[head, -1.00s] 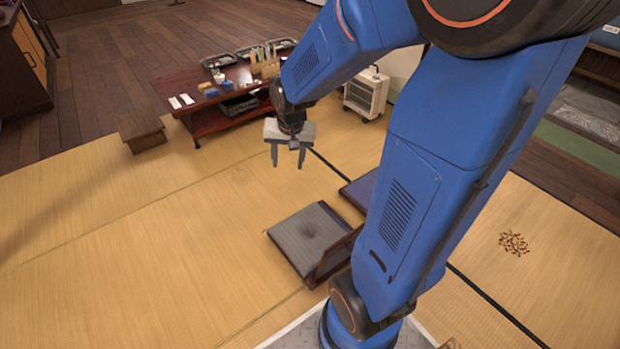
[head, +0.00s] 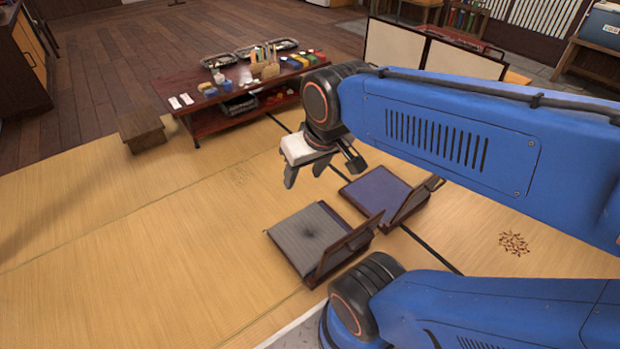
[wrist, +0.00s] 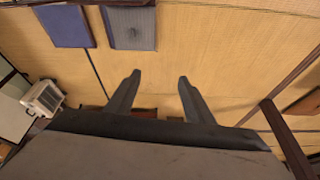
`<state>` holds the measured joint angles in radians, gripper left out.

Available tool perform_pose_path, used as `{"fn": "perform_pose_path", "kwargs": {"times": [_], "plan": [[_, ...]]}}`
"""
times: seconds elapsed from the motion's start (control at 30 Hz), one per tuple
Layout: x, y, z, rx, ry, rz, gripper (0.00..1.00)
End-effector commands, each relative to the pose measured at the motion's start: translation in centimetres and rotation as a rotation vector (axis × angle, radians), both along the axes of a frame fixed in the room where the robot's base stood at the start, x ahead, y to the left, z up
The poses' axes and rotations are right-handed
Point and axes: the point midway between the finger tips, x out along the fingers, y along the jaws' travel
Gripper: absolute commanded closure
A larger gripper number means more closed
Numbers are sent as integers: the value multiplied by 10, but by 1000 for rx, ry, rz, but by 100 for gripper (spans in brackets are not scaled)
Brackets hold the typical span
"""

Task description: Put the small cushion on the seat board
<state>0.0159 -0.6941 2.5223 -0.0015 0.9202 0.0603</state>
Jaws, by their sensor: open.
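Two low legless chairs with tilted backrests stand on the tatami. The nearer one has a flat grey cushion (head: 306,240) with a dark dimple on its seat; the cushion also shows in the wrist view (wrist: 132,25). The other has a flat blue-purple pad (head: 379,190) on its seat, also in the wrist view (wrist: 66,25). I cannot tell a separate small cushion or a bare seat board apart from these. My gripper (head: 320,170) is open and empty, above the tatami and beyond the grey cushion in the head view. Its two fingers (wrist: 158,80) are apart with only mat between them.
A low red-brown table (head: 215,108) with trays, bottles and small boxes stands behind. A wooden step (head: 143,132) is left of it. Dark bits (head: 513,243) lie on the mat at right. A white wheeled unit (wrist: 43,98) shows in the wrist view. The left tatami is clear.

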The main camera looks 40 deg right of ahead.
Motion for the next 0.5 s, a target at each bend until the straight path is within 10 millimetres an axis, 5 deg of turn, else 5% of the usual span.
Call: {"fn": "perform_pose_path", "kwargs": {"times": [0.2, 0.5], "plan": [[-24, 4, 5, -20, -18, 63, 52], [-28, 5, 6, -24, -21, 76, 52]]}}
